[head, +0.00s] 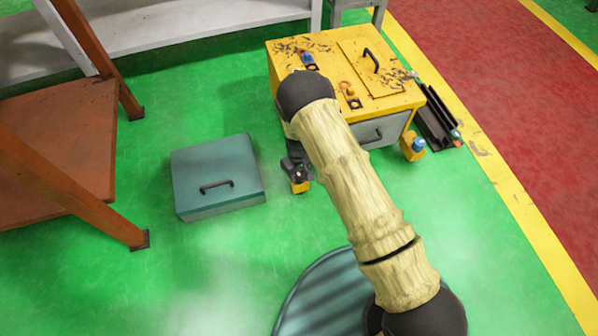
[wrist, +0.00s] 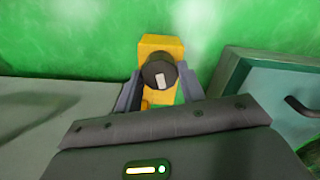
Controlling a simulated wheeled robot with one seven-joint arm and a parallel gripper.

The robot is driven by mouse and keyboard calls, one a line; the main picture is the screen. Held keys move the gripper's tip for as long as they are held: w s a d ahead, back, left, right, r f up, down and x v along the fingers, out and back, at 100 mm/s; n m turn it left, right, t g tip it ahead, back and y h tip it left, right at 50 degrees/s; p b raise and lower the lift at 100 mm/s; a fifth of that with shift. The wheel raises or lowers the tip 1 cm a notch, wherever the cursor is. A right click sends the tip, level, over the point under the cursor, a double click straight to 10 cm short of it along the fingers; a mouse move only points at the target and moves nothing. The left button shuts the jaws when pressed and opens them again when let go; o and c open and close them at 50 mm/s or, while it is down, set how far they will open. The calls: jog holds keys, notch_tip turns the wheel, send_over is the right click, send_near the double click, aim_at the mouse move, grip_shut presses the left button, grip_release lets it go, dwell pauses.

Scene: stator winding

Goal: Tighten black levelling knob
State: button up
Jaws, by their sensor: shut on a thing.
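The black levelling knob (wrist: 159,73) is a dark round cap with a pale mark on its face, on a yellow foot bracket (wrist: 160,45) in the wrist view. My gripper (wrist: 160,88) has one grey finger on each side of the knob and is shut on it. In the head view my gripper (head: 296,168) is low at the front left corner of the yellow cabinet (head: 318,75), over the yellow foot (head: 299,187). My arm hides part of the cabinet there, and the knob is hard to make out.
A blue-grey box lid with a handle (head: 215,170) lies on the green floor to the left. A blue knob (head: 418,143) sits on the cabinet's right foot. Black rails (head: 436,120) lie beside the cabinet. An orange bench (head: 60,140) stands far left. Floor in front is open.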

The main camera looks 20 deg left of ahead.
jog(key=shift+r+p, duration=0.1)
jog(key=shift+p, duration=0.2)
jog(key=m+p, duration=0.3)
jog(key=m, duration=0.1)
jog(key=shift+s+r+p, duration=0.1)
jog(key=shift+p, duration=0.3)
jog(key=m+p, duration=0.2)
jog(key=m, duration=0.3)
jog(key=shift+a+m+p, duration=0.1)
jog(key=shift+m+p, duration=0.3)
jog(key=m+p, duration=0.1)
jog(key=m, duration=0.4)
jog(key=shift+m, duration=0.3)
jog(key=m, duration=0.4)
jog(key=shift+m+p, duration=0.35)
jog(key=shift+m, duration=0.05)
jog(key=o, duration=0.9)
jog(key=shift+o, duration=0.3)
